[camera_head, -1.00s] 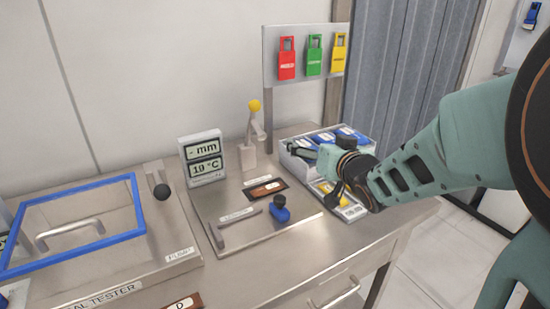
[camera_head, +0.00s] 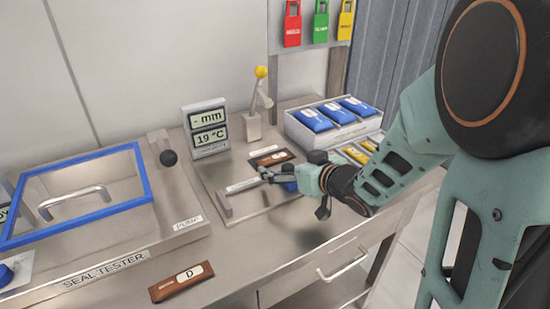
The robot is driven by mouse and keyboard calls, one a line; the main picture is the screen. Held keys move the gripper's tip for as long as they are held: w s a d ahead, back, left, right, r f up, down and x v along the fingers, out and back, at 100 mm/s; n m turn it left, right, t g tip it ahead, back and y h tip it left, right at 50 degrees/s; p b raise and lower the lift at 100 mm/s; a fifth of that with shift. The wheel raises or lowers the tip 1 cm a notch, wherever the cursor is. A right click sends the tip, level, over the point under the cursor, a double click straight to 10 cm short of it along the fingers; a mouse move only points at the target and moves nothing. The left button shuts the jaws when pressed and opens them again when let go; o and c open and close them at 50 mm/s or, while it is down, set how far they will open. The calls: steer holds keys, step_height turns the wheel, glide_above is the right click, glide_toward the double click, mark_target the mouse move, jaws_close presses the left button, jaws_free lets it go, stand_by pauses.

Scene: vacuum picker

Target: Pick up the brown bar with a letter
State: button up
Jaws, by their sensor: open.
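A brown bar with a white label reading "D" (camera_head: 182,282) lies on the steel bench front, just right of the seal tester. A second brown bar (camera_head: 271,157) lies in a dark slot on the raised plate farther back; I cannot make out a letter on its label. My gripper (camera_head: 266,190) is open over the raised plate, in front of the second bar and well to the upper right of the "D" bar. Nothing shows between its fingers.
The seal tester with a blue-framed lid (camera_head: 147,176) stands left. A gauge display (camera_head: 206,127) and a yellow-tipped lever (camera_head: 261,73) stand behind the plate. A white box of blue packets (camera_head: 296,138) and yellow packets (camera_head: 356,155) are right. The bench front near the "D" bar is clear.

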mark_target(275, 158)
steer(key=x, duration=0.4)
steer(key=shift+w+f+b, duration=0.1)
steer(key=shift+f+b, duration=0.05)
steer(key=shift+b, duration=0.15)
steer(key=shift+c, duration=0.4)
steer(key=c, duration=1.2)
steer(key=shift+o, duration=0.2)
